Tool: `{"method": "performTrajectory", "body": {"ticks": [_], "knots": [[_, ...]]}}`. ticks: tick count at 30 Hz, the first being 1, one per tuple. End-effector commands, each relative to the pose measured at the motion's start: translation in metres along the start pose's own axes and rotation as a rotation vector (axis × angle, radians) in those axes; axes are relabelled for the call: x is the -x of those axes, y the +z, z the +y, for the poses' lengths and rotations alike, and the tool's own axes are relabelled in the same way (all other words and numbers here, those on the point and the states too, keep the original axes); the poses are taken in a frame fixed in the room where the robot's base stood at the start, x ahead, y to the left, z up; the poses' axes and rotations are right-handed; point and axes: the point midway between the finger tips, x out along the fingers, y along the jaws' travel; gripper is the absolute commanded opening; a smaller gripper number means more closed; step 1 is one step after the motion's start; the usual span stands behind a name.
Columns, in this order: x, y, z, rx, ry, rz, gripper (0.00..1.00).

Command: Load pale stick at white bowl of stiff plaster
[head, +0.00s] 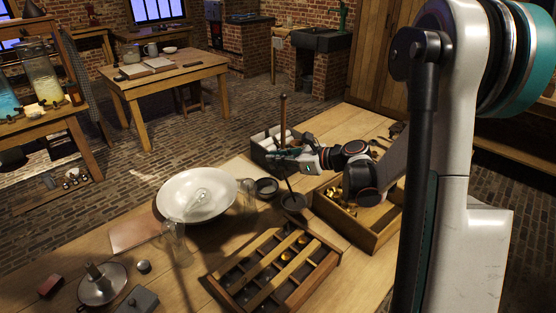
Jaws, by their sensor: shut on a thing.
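The white bowl (172,189) is wide and stands on the near table. A pale, greyish mass or object (199,202) shows inside it; I cannot tell its exact form. My gripper (283,153) is to the right of the bowl, apart from it, and reaches in from the right. It is shut at an upright brown stick (283,112), which rises above the jaws. Below the jaws the stick runs down towards a dark round disc (293,203); whether they join is unclear. I see no other stick that is clearly pale.
A grey box with white rolls (264,157) stands behind my gripper. A divided wooden tray (230,288) lies in front, and a wooden box of brass pieces (370,234) at right. Clear glasses (177,245) and a small dark dish (266,188) stand near the bowl.

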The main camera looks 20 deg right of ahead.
Motion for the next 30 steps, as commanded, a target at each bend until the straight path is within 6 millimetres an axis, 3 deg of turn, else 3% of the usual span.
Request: {"method": "performTrajectory", "body": {"ticks": [30], "knots": [[-0.0021,-0.006,0.0005,0.0,0.0,0.0,0.0]]}}
